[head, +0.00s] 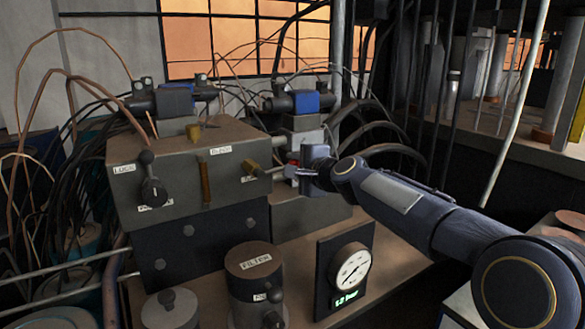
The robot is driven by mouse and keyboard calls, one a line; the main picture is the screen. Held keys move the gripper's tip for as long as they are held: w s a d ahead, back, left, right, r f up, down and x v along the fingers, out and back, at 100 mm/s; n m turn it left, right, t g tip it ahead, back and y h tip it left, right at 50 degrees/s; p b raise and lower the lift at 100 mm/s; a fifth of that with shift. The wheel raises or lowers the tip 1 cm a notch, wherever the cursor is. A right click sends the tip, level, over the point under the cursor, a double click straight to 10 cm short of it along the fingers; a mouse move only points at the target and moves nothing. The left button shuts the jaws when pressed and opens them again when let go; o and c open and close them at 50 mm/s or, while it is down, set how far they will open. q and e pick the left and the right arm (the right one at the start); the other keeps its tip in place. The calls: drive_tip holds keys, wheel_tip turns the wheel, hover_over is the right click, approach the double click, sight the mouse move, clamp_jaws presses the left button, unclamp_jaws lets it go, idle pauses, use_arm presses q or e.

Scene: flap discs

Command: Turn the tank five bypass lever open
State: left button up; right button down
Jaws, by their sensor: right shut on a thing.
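My right gripper (302,174) reaches in from the right to the side of the valve block. It is shut on a small part there, which I take to be the bypass lever. That part is mostly hidden by the fingers, so its angle cannot be told. A bit of red and white (292,160) shows just beside the fingertips. A black lever with a round knob (148,178) stands on the block's front face, apart from my gripper, near a label that seems to read LOCK. I see no label naming tank five. My left gripper is not in view.
The grey valve block (180,205) carries brass fittings (205,180). In front stand a FILTER canister (252,265), a black-knobbed lid (170,310) and a pressure gauge (350,268) with a green readout. Cables and copper tubes crowd the left and back. Dark hoses hang behind my right arm.

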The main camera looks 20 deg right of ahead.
drive_tip(key=shift+f, duration=0.25)
idle(0.3)
drive_tip(key=c, duration=1.1)
unclamp_jaws()
drive_tip(key=shift+c, duration=0.2)
drive_tip(key=v, duration=0.7)
drive_tip(key=shift+s+r+p, duration=0.15)
drive_tip(key=shift+s+p, duration=0.15)
drive_tip(key=shift+s, duration=0.05)
drive_tip(key=shift+s+d, duration=0.1)
